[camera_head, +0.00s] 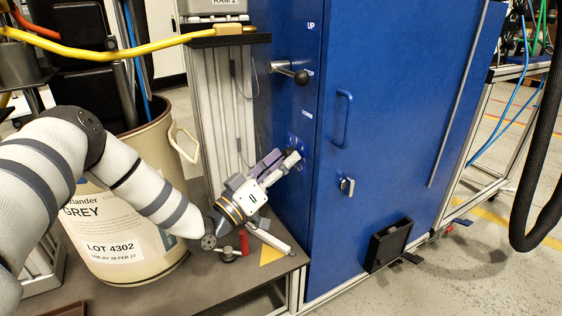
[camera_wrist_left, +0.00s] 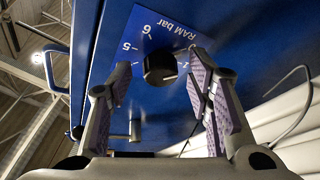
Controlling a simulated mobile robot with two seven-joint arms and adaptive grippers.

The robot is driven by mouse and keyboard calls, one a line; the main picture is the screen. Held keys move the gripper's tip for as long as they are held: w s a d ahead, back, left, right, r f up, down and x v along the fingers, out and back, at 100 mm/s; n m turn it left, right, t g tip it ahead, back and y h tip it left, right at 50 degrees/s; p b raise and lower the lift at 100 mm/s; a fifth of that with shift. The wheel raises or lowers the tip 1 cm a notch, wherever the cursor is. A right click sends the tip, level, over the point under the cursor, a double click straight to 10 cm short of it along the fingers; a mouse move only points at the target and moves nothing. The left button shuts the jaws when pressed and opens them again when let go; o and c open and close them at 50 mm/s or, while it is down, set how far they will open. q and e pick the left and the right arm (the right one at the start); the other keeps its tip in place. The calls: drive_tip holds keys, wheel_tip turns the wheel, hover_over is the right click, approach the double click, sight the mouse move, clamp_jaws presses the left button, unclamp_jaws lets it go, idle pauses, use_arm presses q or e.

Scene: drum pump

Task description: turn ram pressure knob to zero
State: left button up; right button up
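The black round ram pressure knob (camera_wrist_left: 160,68) sits on a blue "RAM bar" label (camera_wrist_left: 160,32) on the blue cabinet. In the left wrist view the label appears turned over, with 5 and 6 readable; a pale mark shows on the knob's lower right. My left gripper (camera_wrist_left: 158,84) is open, with one finger on each side of the knob and visible gaps between; I cannot tell whether the fingertips reach past its face. In the head view my left gripper (camera_head: 281,162) is at the cabinet's side face and mostly hides the knob. My right gripper is not in view.
A lever with a black ball (camera_head: 300,77) sticks out above the gripper, beside UP and DOWN labels. The blue cabinet door (camera_head: 400,120) has a handle (camera_head: 343,118) and a latch (camera_head: 348,186). A red-handled valve (camera_head: 243,243) is under the gripper.

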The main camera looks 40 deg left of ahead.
use_arm(q)
drive_tip(key=v, duration=1.2)
